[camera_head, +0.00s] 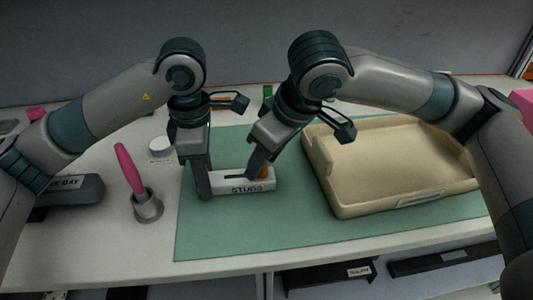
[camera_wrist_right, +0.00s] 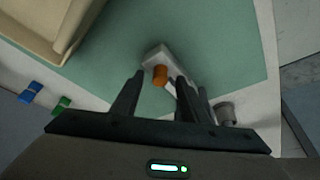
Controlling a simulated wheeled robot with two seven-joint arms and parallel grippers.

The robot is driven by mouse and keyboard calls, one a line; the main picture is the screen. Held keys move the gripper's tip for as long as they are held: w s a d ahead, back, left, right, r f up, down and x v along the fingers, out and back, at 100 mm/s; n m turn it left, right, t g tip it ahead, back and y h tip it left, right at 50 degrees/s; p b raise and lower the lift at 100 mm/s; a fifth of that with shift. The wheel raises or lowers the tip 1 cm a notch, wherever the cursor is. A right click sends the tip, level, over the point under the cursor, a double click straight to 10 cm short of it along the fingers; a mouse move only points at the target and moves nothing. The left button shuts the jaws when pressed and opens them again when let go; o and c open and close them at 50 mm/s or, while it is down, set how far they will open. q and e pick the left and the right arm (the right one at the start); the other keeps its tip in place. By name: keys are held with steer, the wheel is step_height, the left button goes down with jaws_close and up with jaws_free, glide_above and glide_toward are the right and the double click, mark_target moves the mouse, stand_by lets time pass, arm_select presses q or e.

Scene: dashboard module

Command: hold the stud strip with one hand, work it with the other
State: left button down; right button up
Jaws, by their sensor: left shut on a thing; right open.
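The stud strip (camera_head: 240,188) is a white block labelled STUDS, lying on the green mat; its pale end also shows in the right wrist view (camera_wrist_right: 153,52). An orange stud (camera_head: 264,172) stands at its right end and shows clearly in the right wrist view (camera_wrist_right: 160,75). My left gripper (camera_head: 204,192) points down and is shut on the strip's left end. My right gripper (camera_head: 256,172) is open at the strip's right end. In the right wrist view its fingertips (camera_wrist_right: 160,78) appear on either side of the orange stud; I cannot tell whether they touch it.
A large beige tray (camera_head: 335,190) lies right of the strip. A pink-handled tool (camera_head: 130,170) stands in a grey cup (camera_head: 147,207) at left, near a dark bay block (camera_head: 75,192) and a white round piece (camera_head: 160,144). The mat in front of the strip is clear.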

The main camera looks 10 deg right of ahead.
jaws_close()
steer(key=shift+r, duration=0.2)
stand_by(0.3)
steer(key=shift+r, duration=2.95)
arm_select(q)
steer(key=c, duration=1.1)
jaws_free()
